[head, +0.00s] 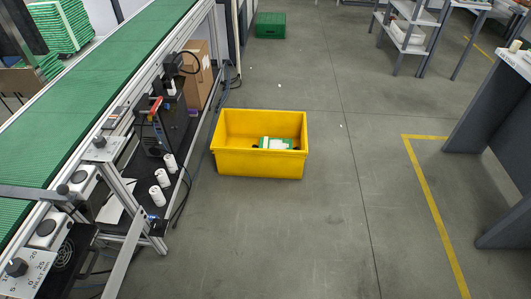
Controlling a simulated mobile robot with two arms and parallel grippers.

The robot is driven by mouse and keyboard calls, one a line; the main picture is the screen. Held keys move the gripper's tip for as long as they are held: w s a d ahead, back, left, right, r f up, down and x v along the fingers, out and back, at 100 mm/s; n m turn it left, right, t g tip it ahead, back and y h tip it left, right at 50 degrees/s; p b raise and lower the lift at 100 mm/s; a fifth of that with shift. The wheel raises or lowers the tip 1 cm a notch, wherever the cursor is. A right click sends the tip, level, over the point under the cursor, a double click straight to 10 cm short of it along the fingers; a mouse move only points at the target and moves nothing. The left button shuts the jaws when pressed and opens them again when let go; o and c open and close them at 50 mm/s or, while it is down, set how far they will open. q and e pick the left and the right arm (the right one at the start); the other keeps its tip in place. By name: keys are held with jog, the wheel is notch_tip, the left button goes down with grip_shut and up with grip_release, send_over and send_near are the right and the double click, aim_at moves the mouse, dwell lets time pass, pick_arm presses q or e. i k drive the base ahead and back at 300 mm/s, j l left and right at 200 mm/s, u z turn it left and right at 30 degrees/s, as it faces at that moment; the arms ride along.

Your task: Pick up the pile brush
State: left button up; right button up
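I cannot make out a pile brush for certain. A yellow bin (258,165) stands on the floor near the middle of the head view. Inside it lies a small green and white item (276,144) with dark parts beside it; it is too small to identify, and the bin's front wall hides its lower part. Neither of my grippers is in view.
A green-belted conveyor (95,75) with a metal frame runs along the left, with cables below. A cardboard box (197,75) stands beneath it. A green crate (270,25) is at the back. Grey shelves (413,30) stand back right. The floor (330,215) is clear.

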aim_at(150, 217)
jog(key=i+j+z, duration=0.15)
jog(key=i, duration=0.3)
jog(key=j+u, duration=0.1)
jog(key=u, duration=0.3)
jog(key=i+u, duration=0.1)
jog(key=u, duration=0.25)
jog(key=i+j+u, duration=0.1)
jog(key=u, duration=0.3)
jog(key=i+u, duration=0.1)
jog(key=u, duration=0.25)
jog(key=l+u, duration=0.15)
jog(key=u, duration=0.5)
jog(key=l+u, duration=0.45)
jog(key=l, duration=0.45)
jog(key=l+u, duration=0.4)
jog(key=l, duration=0.5)
